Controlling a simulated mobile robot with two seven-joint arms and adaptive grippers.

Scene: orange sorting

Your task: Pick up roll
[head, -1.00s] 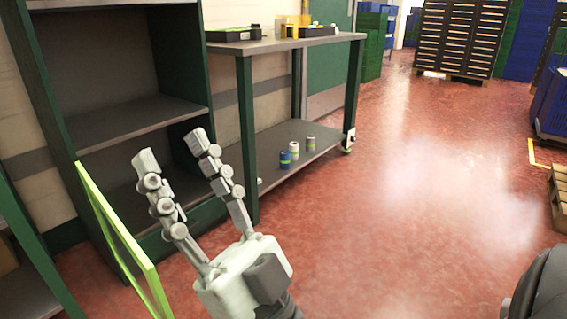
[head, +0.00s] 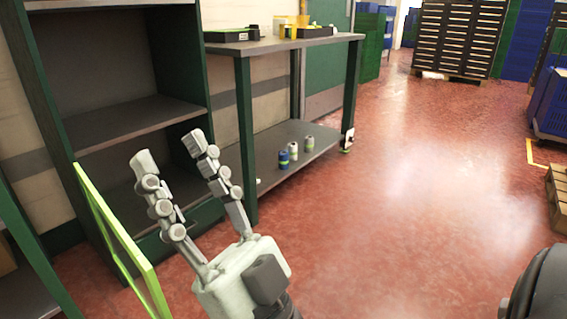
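Three small rolls stand on the lower shelf (head: 268,175) of the green-legged table. My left gripper is not in view.
A dark shelf unit (head: 128,113) with green sides stands at the left. A bright green-edged panel (head: 118,240) is close to my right gripper. Trays and yellow items lie on the table top (head: 270,44). Red floor (head: 420,200) is clear at the right. A pallet (head: 556,195) stands at the right edge.

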